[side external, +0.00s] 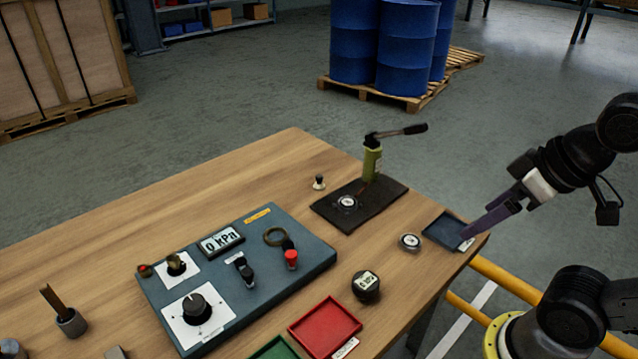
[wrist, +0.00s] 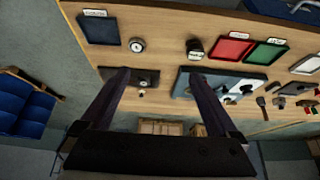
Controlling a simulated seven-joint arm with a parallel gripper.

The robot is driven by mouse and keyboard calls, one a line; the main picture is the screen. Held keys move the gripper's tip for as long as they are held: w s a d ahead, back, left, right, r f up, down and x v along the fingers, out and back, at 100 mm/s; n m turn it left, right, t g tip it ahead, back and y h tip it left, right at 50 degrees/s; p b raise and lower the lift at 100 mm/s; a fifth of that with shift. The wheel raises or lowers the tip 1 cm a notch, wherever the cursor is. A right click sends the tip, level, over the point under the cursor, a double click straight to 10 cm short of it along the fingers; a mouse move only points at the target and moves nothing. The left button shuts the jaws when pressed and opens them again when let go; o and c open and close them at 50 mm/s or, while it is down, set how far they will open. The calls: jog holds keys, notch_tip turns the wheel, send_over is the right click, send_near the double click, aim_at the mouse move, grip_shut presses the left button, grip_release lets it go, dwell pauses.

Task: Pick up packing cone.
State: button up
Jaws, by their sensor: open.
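No part is labelled as the packing cone. A small upright piece with a pale middle and dark top (side external: 318,182) stands on the bare table left of the black plate and may be it. It is a tiny shape in the wrist view (wrist: 141,93). My gripper (side external: 488,224) is at the table's right end, above the dark blue tray (side external: 443,232), apart from the small piece. In the wrist view my gripper's (wrist: 160,80) two fingers are spread wide with nothing held between them.
The black plate (side external: 335,212) carries a green hand pump (side external: 372,160) with a raised lever and a gauge. A blue-grey panel (side external: 300,262), a loose gauge (side external: 410,241), a black round meter (side external: 366,286) and a red tray (side external: 325,325) also occupy the table. The far left tabletop is clear.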

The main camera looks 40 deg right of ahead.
jog(key=c, duration=0.5)
jog(key=w+r+m+t, duration=0.1)
jog(key=w+r+t, duration=0.1)
jog(key=w+r, duration=0.65)
jog(key=m+g+h, duration=0.1)
jog(key=m+g, duration=0.1)
jog(key=g, duration=0.1)
send_over(320, 176)
jog(key=s, duration=0.2)
jog(key=f, duration=1.4)
jog(key=a+f, duration=0.1)
jog(key=f, duration=0.7)
jog(key=shift+d+x, duration=0.1)
jog(key=shift+x, duration=1.5)
jog(key=shift+d+x, duration=0.15)
jog(key=shift+x, duration=1.45)
